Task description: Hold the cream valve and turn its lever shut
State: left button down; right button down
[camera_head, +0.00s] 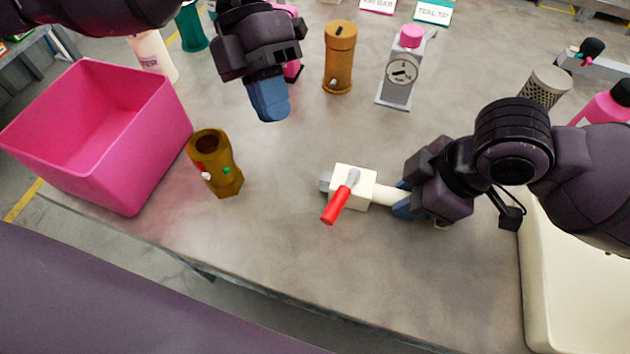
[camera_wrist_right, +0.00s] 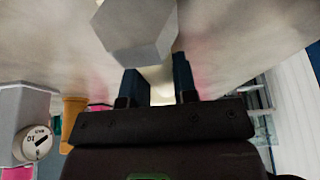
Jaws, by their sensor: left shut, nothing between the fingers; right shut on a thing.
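The cream valve (camera_head: 358,180) is in the middle right of the head view, with a cream pipe to its right and a grey end to its left. Its red lever (camera_head: 337,204) points toward the near table edge, across the pipe's line. My right gripper (camera_head: 403,203) is shut on the pipe end of the valve. In the right wrist view, cream valve pipe (camera_wrist_right: 160,84) shows between the blue fingers, and a grey hexagonal part (camera_wrist_right: 138,30) is in front. My left gripper (camera_head: 272,112) is shut and empty, above the table and apart from the valve, up and left of it.
A pink bin (camera_head: 130,150) and an upright brown tube (camera_head: 214,165) are at the left. An orange cylinder (camera_head: 339,58) and a grey gauge block (camera_head: 402,75) stand at the back. A cream tray (camera_head: 535,290) is at the right. The table in front of the valve is clear.

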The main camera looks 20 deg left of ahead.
aim_at(341, 198)
pick_arm(q)
jog(key=s+d+f+n, duration=0.1)
jog(key=f, duration=0.1)
jog(key=s+d+f+n, duration=0.1)
jog(key=s+f, duration=0.1)
jog(key=f, duration=0.1)
jog(key=s+d+f+n, duration=0.1)
jog(key=s+f, duration=0.1)
jog(key=shift+d+f, duration=0.15)
jog(key=shift+d, duration=0.1)
jog(key=d, duration=0.3)
jog(key=shift+s, duration=0.35)
jog(key=shift+s+d, duration=0.1)
jog(key=shift+d, duration=0.45)
jog(key=shift+s+d, duration=0.45)
jog(key=shift+d, duration=0.2)
jog(key=shift+r, duration=0.2)
